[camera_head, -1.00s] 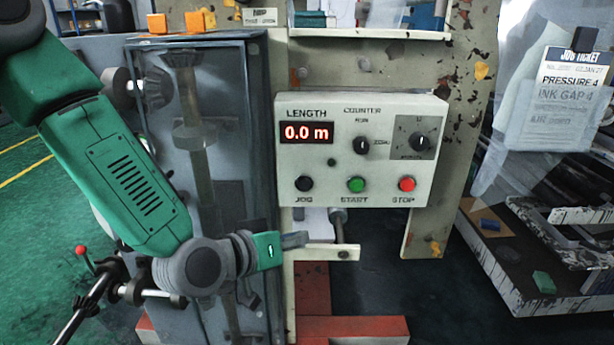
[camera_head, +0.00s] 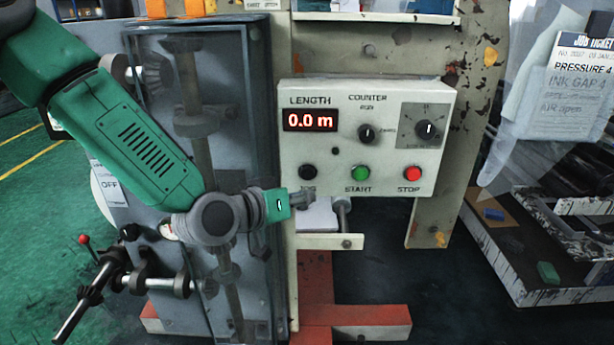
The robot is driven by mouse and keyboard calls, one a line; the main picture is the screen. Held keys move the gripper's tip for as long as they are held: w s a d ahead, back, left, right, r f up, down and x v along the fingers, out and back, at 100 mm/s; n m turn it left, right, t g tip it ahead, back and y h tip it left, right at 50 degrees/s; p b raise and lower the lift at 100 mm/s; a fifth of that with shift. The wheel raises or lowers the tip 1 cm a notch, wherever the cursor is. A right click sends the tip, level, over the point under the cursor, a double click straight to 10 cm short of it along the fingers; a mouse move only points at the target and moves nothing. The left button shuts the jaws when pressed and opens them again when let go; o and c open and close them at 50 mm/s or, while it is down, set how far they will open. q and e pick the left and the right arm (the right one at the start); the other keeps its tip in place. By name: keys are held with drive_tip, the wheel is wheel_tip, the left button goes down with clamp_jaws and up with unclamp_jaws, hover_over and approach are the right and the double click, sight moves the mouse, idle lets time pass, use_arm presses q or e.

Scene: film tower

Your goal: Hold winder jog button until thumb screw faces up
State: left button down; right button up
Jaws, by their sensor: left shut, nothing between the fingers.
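The black jog button (camera_head: 308,172) is at the lower left of the pale control panel (camera_head: 330,160). The green start button (camera_head: 360,173) and red stop button (camera_head: 413,174) are in the same row. The red display (camera_head: 310,120) reads 0.0 m. My left gripper (camera_head: 303,199) is shut and empty, its tip just below the jog button and over part of the JOG label. I cannot tell whether it touches the panel. The winder's thumb screw cannot be made out. My right gripper is not in view.
A glass-fronted cabinet (camera_head: 262,90) with shafts stands left of the panel. A crank with a red-knobbed lever (camera_head: 84,239) is at lower left. A metal bracket (camera_head: 345,242) juts out below the panel. A job ticket (camera_head: 583,85) hangs at right.

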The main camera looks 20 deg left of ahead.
sight(308, 173)
use_arm(q)
drive_tip(key=shift+w+a, duration=0.25)
drive_tip(key=shift+w, duration=0.85)
drive_tip(key=shift+w+a, duration=0.25)
drive_tip(key=shift+w, duration=0.8)
drive_tip(key=shift+w, duration=0.1)
drive_tip(key=shift+w+a+r, duration=0.1)
drive_tip(key=shift+w+r, duration=0.1)
drive_tip(key=shift+w, duration=0.1)
